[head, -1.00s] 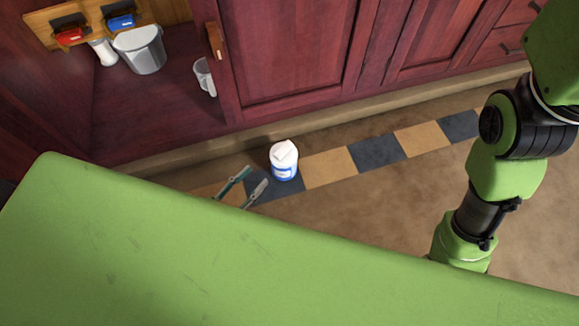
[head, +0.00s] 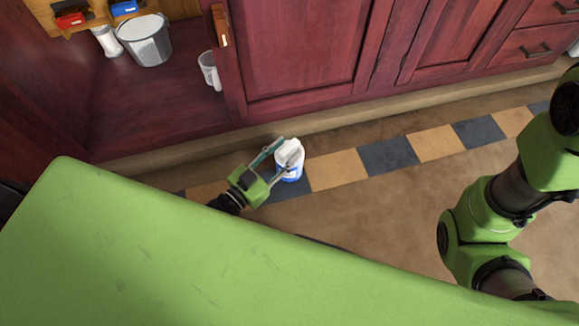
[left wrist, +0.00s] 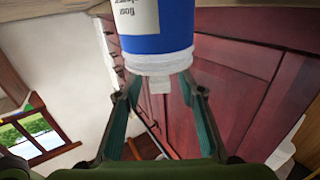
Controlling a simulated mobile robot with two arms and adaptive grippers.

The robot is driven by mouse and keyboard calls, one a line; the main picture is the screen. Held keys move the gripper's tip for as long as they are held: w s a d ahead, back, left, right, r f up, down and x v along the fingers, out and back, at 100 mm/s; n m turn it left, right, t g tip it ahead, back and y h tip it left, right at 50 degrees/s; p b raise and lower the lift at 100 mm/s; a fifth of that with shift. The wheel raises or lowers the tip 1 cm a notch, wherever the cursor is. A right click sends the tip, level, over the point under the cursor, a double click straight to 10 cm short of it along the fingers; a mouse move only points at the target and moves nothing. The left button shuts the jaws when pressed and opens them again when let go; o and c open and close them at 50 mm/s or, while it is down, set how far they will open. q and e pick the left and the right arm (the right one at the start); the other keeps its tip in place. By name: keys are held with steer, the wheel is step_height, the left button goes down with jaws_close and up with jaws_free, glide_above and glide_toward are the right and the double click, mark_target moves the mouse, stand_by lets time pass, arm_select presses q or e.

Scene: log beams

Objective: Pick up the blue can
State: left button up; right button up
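The blue can is a white and blue container (head: 291,160) with a white top and a blue label band, standing on the tiled floor strip in the head view. My left gripper (head: 280,158) reaches out beyond the green body panel, its fingers spread at the container's near left side. In the left wrist view, the blue container (left wrist: 158,30) appears at the top centre, white cap downward. The left fingertips (left wrist: 161,86) are apart on either side of the cap; whether they touch it I cannot tell. My right arm shows at right, its gripper out of view.
An open red cabinet holds a grey bucket (head: 146,45), a clear measuring cup (head: 209,72) and a white bottle (head: 107,42). The brown floor to the right is clear.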

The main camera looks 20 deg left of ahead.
arm_select(q)
steer(key=shift+x, duration=1.05)
steer(key=shift+a, duration=0.1)
jaws_close()
steer(key=shift+r, duration=0.2)
